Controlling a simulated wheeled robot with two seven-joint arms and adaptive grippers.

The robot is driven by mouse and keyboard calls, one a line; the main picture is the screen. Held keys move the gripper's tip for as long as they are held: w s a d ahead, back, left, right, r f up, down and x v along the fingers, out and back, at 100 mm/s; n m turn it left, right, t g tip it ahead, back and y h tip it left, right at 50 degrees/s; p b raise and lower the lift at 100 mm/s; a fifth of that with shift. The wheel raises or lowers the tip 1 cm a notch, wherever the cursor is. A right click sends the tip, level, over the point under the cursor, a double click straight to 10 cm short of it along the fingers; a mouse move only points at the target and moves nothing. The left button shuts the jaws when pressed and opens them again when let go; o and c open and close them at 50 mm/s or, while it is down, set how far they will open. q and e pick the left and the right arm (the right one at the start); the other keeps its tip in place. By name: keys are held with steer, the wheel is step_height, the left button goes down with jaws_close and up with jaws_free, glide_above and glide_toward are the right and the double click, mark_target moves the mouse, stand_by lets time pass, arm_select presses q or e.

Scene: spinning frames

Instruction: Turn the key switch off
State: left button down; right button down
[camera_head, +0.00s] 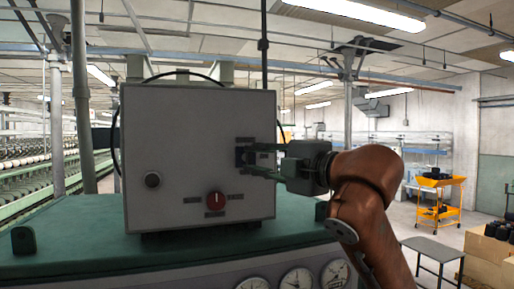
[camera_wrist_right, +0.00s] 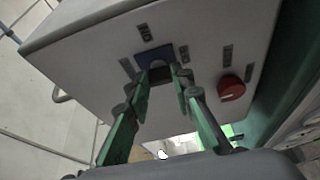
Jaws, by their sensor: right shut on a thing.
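The key switch (camera_head: 241,155) sits on the right part of the front of a light grey control box (camera_head: 185,120). In the right wrist view its dark blue plate (camera_wrist_right: 150,53) shows, with a round grey part at its lower edge between my fingertips. My right gripper (camera_head: 258,159) reaches in from the right with green fingers and is shut on the key switch. The fingers partly cover it, so I cannot tell its exact turn. My left gripper is not in view.
The box stands on a green machine top (camera_head: 90,240) with gauges (camera_head: 298,278) below. An orange cart (camera_head: 440,190) stands far right.

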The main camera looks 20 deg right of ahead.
steer(key=shift+n+p, duration=0.3)
stand_by(0.4)
steer(key=c, duration=1.7)
jaws_free()
steer(key=v, duration=1.2)
steer(key=shift+d+r, duration=0.1)
